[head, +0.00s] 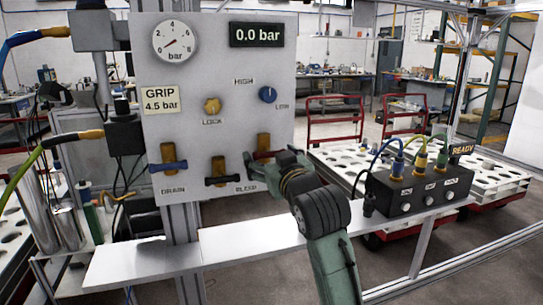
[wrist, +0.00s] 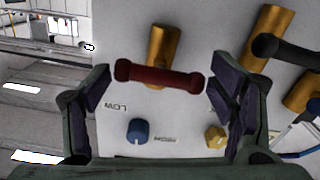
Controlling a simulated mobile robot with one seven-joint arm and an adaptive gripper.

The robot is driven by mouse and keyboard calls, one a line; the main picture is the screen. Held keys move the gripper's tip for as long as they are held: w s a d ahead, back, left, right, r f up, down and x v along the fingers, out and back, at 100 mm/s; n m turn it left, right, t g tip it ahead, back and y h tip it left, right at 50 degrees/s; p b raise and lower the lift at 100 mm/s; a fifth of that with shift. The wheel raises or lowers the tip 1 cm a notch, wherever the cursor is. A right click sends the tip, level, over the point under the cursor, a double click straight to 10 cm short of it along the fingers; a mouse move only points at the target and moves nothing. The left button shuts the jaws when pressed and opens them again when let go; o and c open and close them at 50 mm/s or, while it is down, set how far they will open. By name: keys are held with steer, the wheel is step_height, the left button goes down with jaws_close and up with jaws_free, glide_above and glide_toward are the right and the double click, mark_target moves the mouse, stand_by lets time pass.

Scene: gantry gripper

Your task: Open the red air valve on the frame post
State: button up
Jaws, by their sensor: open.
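The red valve handle (head: 262,154) sits on a brass body (head: 264,139) at the lower right of the grey panel, partly hidden by my gripper in the head view. In the wrist view the red handle (wrist: 158,76) shows whole, lying crosswise to its upright brass body. My gripper (head: 262,172) is open and empty in front of the panel. In the wrist view its fingers (wrist: 160,85) stand on either side of the handle's ends, with small gaps. How far the fingertips reach in depth is unclear. The display (head: 257,34) reads 0.0 bar.
A blue-handled valve (head: 168,167) and a black-handled valve (head: 222,181) sit left of the red one; the black handle (wrist: 285,50) is near one finger. Yellow (head: 212,105) and blue (head: 267,94) knobs sit above. A black connector box (head: 415,190) stands on the right shelf.

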steer(key=shift+c, duration=0.3)
steer(key=c, duration=0.8)
steer(key=shift+o, duration=0.2)
steer(key=shift+n, duration=0.3)
steer(key=n+b, duration=0.2)
steer(key=shift+f+n, duration=0.1)
steer(key=shift+n, duration=0.3)
steer(key=n+b, duration=0.3)
steer(key=n, duration=0.2)
steer(key=shift+n, duration=0.3)
steer(key=n+b, duration=0.2)
steer(key=n, duration=0.2)
steer(key=shift+n+b, duration=0.8)
steer(key=shift+n, duration=1.7)
